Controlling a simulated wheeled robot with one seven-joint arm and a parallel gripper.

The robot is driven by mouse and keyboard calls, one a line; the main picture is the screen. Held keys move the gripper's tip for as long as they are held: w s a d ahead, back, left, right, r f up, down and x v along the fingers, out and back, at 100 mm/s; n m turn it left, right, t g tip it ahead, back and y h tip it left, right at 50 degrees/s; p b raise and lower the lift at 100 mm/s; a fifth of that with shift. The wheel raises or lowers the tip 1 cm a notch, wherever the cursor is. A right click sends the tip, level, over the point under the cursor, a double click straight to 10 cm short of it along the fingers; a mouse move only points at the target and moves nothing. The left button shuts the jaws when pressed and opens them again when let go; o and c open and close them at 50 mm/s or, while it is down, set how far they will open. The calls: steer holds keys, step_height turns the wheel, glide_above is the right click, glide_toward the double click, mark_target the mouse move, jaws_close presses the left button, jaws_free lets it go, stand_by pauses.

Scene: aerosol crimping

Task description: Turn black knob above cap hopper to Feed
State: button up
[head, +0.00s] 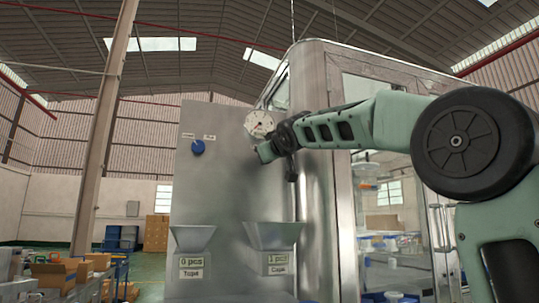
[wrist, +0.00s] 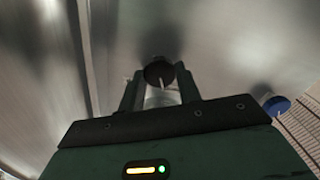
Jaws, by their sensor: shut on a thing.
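The black knob (wrist: 158,70) sits on the metal panel between my fingertips in the wrist view, with a pale pointer line on its near side. My gripper (wrist: 158,88) is shut on it, one finger on each side. In the head view my gripper (head: 262,152) is at the panel's upper right, and hides the knob and its labels. The knob's setting cannot be read. The cap hopper (head: 273,236) is a metal funnel on the panel below my gripper, with a display of "1 pcs" and a "Caps" label.
A blue knob (head: 198,147) with small labels is left of my gripper; it also shows in the wrist view (wrist: 276,105). A second hopper (head: 192,238) reads "0 pcs". A glass-walled machine cabinet (head: 318,200) stands to the right.

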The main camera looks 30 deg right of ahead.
steer(key=shift+n+p, duration=0.35)
steer(key=shift+n, duration=1.35)
steer(key=o, duration=1)
steer(key=shift+c, duration=0.2)
steer(key=b+v, duration=0.8)
steer(key=v, duration=0.9)
steer(key=shift+s+b, duration=0.2)
steer(key=shift+b, duration=0.15)
